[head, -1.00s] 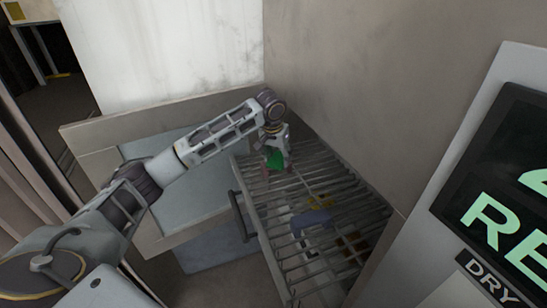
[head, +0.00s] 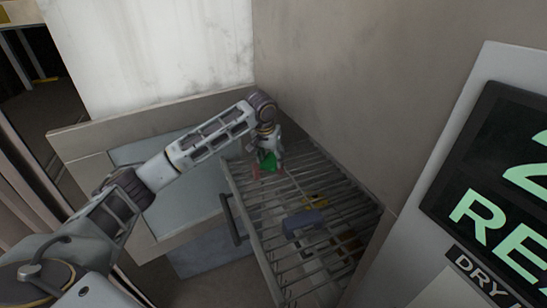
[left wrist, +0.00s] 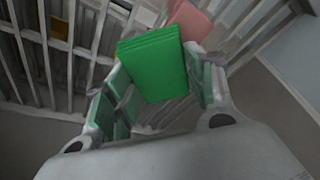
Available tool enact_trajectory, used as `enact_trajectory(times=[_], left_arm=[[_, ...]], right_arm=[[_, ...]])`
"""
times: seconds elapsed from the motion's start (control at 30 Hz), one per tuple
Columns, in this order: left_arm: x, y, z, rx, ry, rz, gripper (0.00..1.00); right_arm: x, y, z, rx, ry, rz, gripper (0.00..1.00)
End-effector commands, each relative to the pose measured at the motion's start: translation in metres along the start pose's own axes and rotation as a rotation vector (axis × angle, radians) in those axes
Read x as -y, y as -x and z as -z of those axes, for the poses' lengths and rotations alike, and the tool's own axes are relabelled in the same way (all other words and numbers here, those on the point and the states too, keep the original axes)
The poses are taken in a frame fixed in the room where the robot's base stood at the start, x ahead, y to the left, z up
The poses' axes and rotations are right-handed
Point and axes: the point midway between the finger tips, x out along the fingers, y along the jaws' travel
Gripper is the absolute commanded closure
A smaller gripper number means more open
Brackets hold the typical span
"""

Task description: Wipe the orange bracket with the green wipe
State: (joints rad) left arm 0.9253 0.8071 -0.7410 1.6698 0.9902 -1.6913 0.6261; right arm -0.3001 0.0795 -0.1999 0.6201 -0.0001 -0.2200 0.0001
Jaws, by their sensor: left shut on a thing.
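The green wipe (left wrist: 155,65) is a folded green pad between the fingers of my left gripper (left wrist: 160,92). The gripper is shut on it. In the head view the left gripper (head: 266,160) is at the far left end of a barred metal rack, with the green wipe (head: 269,162) showing at its tip. I cannot tell whether the wipe touches the bars. I cannot clearly pick out the orange bracket; a small brown-orange patch (head: 340,238) shows among the bars near the rack's right side. My right gripper is not in view.
The barred rack (head: 262,215) has a dark handle (head: 230,220) on its left. A blue-purple piece (head: 303,222) and a yellow piece (head: 315,200) are at the bars. A pink piece (left wrist: 190,22) is beside the wipe. Walls close in behind; a display panel (head: 490,190) is at right.

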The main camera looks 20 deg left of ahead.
Motion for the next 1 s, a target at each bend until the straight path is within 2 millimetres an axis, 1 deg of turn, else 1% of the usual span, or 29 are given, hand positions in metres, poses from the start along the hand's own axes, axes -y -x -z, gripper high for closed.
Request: enact_trajectory(times=[0.1, 0.6, 1.0], left_arm=[[0.006, 0.0, -0.005, 0.003, 0.001, 0.003, 0.64], [0.026, 0.005, -0.022, 0.002, 0.001, 0.003, 0.64], [0.028, 0.006, -0.024, 0.002, 0.0, 0.002, 0.64]], right_arm=[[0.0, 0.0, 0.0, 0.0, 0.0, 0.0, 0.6], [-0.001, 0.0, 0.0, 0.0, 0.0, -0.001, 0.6], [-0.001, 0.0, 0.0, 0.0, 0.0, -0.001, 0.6]])
